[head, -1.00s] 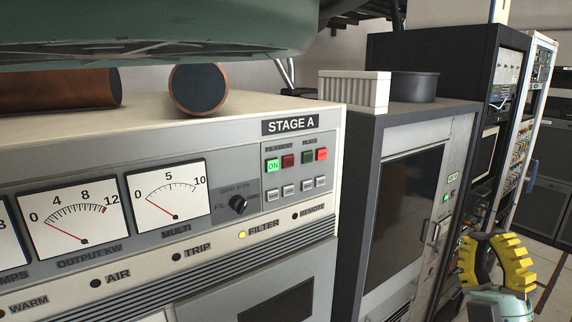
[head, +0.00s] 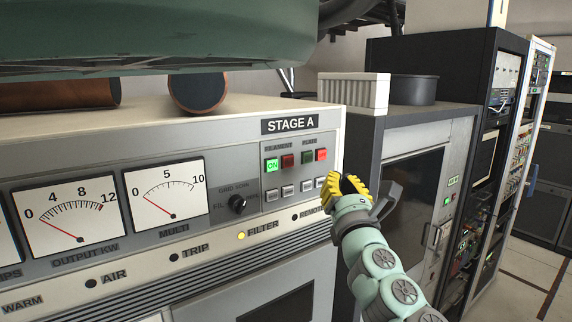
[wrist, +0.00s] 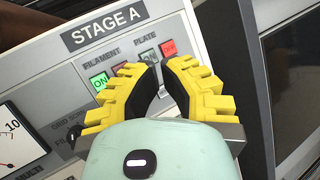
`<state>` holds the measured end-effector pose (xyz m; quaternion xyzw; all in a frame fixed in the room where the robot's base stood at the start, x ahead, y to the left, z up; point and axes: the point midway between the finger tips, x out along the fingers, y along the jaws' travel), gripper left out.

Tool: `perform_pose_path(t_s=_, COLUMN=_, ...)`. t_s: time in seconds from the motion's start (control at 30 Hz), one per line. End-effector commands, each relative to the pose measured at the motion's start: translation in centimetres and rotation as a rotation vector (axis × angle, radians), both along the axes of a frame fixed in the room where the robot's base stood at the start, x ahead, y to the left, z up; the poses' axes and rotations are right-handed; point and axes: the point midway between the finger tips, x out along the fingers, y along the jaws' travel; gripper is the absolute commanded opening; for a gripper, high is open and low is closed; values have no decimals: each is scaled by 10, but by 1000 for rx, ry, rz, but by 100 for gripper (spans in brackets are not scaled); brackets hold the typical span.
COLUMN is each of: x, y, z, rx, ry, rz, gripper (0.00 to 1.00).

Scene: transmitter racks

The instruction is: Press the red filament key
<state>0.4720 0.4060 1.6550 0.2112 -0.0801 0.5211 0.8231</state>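The red filament key (head: 287,161) is a small dark red square on the STAGE A panel, just right of the lit green ON key (head: 272,165). In the wrist view the ON key (wrist: 99,80) shows, and the left finger covers part of the red filament key's area. My gripper (head: 344,182) has yellow ribbed fingers with black inner pads. It is right of and below the key group in the head view. In the wrist view, my gripper's fingertips (wrist: 160,66) point at the panel, close together, holding nothing visible. Contact with the panel cannot be told.
The plate keys, dark green (head: 307,156) and bright red (head: 322,155), sit right of the filament pair. Grey buttons (head: 288,190) lie below, and a black knob (head: 237,204) is to the left. A dark grey rack (head: 410,150) stands to the right.

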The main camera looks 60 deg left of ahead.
Motion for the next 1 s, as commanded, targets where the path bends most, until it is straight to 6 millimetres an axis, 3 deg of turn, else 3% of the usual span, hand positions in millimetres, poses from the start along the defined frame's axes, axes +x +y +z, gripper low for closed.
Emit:
perform_pose_path(t_s=0.2, x=-10, y=3, z=16, rx=-5, ry=-92, rz=-64, gripper=0)
perform_pose_path(t_s=0.67, x=-10, y=7, z=17, rx=-4, ry=-97, rz=-67, gripper=0)
perform_pose_path(t_s=1.0, x=-10, y=48, z=15, rx=-3, ry=-95, rz=-67, gripper=0)
